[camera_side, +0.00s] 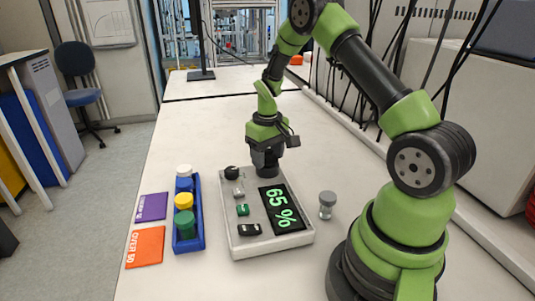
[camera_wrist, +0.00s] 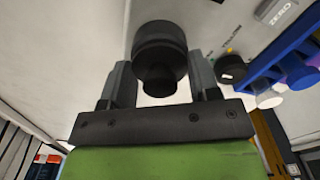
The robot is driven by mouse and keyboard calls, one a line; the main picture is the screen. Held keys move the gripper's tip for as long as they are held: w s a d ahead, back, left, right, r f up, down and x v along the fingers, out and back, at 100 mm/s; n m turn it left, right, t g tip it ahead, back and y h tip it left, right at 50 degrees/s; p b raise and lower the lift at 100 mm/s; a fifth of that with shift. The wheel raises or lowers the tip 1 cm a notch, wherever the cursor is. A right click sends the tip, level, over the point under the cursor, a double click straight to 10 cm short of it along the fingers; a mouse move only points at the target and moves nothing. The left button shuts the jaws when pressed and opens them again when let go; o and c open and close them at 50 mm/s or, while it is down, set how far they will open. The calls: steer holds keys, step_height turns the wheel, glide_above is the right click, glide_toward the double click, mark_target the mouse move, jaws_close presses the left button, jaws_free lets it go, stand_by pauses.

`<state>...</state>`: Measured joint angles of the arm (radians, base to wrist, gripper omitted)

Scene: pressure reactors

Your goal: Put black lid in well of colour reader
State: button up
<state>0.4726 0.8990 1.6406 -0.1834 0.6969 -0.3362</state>
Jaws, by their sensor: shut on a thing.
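The colour reader (camera_side: 270,242) is a pale box on the table with a display reading 65 %. My gripper (camera_side: 266,168) is over its far edge, behind the display. In the wrist view my gripper (camera_wrist: 160,78) is shut on the black lid (camera_wrist: 160,42), a dark stepped cylinder between the two fingers. In the side view the lid is hard to tell from the dark fingers. A round black part (camera_side: 231,172) is at the reader's far left corner. The well cannot be made out; my gripper may hide it. I cannot tell whether the lid touches the reader.
A blue rack (camera_side: 201,239) with several capped vials stands left of the reader. Purple (camera_side: 152,207) and orange (camera_side: 145,248) cards lie farther left. A grey-capped vial (camera_side: 327,205) stands right of the reader. The table behind the reader is mostly clear; a monitor stand (camera_side: 201,76) is farther back.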

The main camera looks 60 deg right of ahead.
steer(key=shift+f, duration=0.1)
steer(key=o, duration=1.3)
steer(key=shift+c, duration=0.2)
steer(key=shift+r, duration=3.5)
